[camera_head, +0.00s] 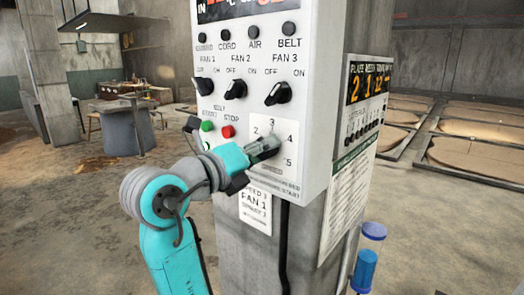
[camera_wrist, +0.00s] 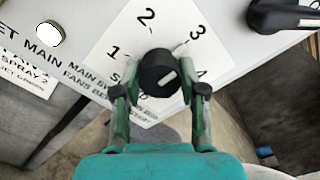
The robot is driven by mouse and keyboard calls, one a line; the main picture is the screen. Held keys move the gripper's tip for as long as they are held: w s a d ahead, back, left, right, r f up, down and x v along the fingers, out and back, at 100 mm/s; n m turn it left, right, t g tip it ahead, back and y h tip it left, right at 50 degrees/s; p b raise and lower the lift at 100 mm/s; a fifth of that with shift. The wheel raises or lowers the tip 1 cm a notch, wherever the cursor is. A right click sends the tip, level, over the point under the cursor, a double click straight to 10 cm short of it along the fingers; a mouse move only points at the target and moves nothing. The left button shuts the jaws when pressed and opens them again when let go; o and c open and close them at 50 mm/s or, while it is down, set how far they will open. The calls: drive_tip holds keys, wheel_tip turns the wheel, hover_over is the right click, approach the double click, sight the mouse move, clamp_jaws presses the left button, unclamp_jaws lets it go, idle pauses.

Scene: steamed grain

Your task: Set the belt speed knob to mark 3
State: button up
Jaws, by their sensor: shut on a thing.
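The belt speed knob (camera_wrist: 160,72) is a black round knob on a white dial plate (camera_wrist: 112,38) with numbers around it. In the wrist view a pale line on the knob slants up and right, roughly toward the 3, but I cannot tell its exact setting. My gripper (camera_wrist: 162,90) has one finger on each side of the knob and is shut on it. In the head view my gripper (camera_head: 264,147) reaches the dial plate (camera_head: 271,175) from the left and hides most of the knob; the 2, 3, 4 and 5 show around it.
Above the dial on the control box (camera_head: 312,60) are black fan knobs (camera_head: 278,93), a green button (camera_head: 208,126) and a red button (camera_head: 228,132). A second panel (camera_head: 368,85) is on the pillar's right side. Blue cylinders (camera_head: 366,268) stand low at the right.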

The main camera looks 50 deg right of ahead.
drive_tip(key=shift+f, duration=0.1)
drive_tip(key=o, duration=1.1)
drive_tip(key=shift+a, duration=0.1)
drive_tip(key=a, duration=1.1)
drive_tip(key=shift+s+a, duration=0.25)
drive_tip(key=shift+a, duration=0.15)
drive_tip(key=shift+w, duration=0.1)
